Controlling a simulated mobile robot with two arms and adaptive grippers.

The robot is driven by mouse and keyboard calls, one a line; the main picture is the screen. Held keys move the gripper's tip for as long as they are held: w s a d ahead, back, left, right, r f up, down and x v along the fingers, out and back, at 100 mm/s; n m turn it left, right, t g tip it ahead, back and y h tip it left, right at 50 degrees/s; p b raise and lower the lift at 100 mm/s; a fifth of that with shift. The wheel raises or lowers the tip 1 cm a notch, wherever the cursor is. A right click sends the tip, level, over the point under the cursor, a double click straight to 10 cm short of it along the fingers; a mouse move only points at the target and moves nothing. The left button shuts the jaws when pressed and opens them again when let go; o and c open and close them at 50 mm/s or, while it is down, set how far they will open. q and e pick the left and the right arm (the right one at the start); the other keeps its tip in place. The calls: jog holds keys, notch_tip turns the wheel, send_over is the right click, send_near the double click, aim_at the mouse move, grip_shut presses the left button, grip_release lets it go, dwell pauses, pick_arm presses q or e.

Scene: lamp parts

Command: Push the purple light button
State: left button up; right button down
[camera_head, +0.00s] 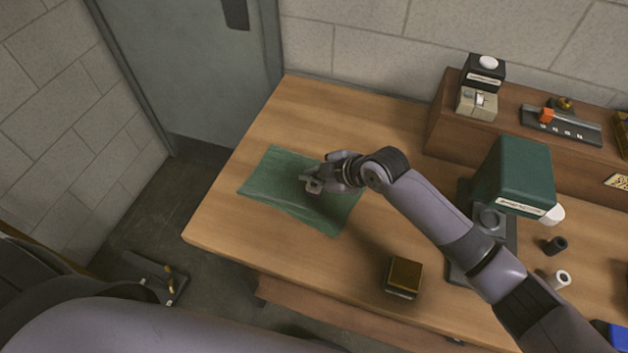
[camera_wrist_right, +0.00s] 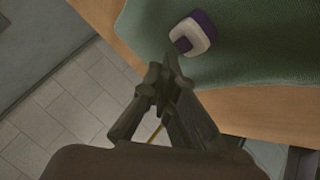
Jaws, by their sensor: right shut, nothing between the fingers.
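The purple light button (camera_wrist_right: 192,33) shows in the right wrist view as a small block with a pale body and purple parts. It lies on a green cloth (camera_wrist_right: 260,45). In the head view I cannot make the button out clearly around my right gripper. My right gripper (camera_head: 311,184) is over the green cloth (camera_head: 268,178), shut and empty. In the right wrist view its fingertips (camera_wrist_right: 170,68) point toward the button and appear just short of it in the picture. I cannot tell the exact gap. My left gripper cannot be made out.
The cloth lies on the left part of a wooden table (camera_head: 220,220). A green lamp head (camera_head: 515,170) stands at the right, near my right arm. A gold-topped box (camera_head: 404,275) sits near the front edge. A raised shelf (camera_head: 460,125) holds several small devices.

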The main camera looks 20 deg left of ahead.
aim_at(313, 185)
jog(key=shift+f, duration=0.45)
jog(key=shift+f+b, duration=0.3)
jog(key=shift+b, duration=0.2)
jog(key=shift+r, duration=0.15)
jog(key=shift+r+p, duration=0.6)
jog(key=shift+r, duration=0.05)
notch_tip(313, 185, up, 6)
jog(key=p, duration=0.5)
dwell(0.5)
